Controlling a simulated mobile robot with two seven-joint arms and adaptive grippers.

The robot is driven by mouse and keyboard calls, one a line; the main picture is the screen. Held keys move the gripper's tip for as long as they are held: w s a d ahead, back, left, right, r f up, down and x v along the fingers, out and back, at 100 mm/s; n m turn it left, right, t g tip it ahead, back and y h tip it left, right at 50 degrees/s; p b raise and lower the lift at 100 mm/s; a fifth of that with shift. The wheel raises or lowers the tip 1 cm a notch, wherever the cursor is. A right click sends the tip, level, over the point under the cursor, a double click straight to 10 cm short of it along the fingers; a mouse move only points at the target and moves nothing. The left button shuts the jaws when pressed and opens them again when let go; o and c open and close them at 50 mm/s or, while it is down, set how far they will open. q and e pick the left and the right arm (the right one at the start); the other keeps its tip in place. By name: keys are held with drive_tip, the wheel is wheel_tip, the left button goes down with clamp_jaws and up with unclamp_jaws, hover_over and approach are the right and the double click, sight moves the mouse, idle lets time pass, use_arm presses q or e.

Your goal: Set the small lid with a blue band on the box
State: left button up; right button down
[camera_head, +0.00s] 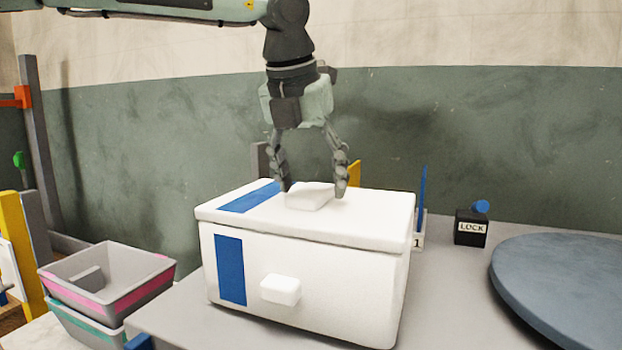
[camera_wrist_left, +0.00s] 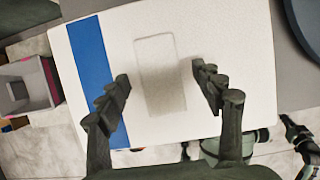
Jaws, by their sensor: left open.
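The white lid with a blue band (camera_head: 365,215) lies on top of the white box (camera_head: 345,290). Its band lines up roughly with the blue stripe on the box front, and its edges look about flush with the box. The lid (camera_wrist_left: 225,40) also shows in the left wrist view, with its raised white handle (camera_wrist_left: 160,75) in the middle. My left gripper (camera_head: 314,192) is open, with one finger on each side of the handle (camera_head: 310,197) and gaps between. My right gripper (camera_wrist_left: 300,136) seems to show at the lower right of the left wrist view, small and unclear.
Stacked grey bins (camera_head: 110,282) with pink and teal bands stand left of the box. A black LOCK block (camera_head: 471,228) with a blue knob and a round blue-grey disc (camera_head: 570,285) are to the right. A thin blue upright (camera_head: 422,200) stands close behind the box's right side.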

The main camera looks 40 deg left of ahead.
use_arm(q)
drive_tip(key=v, duration=1.2)
drive_tip(key=shift+s, duration=0.1)
idle(0.4)
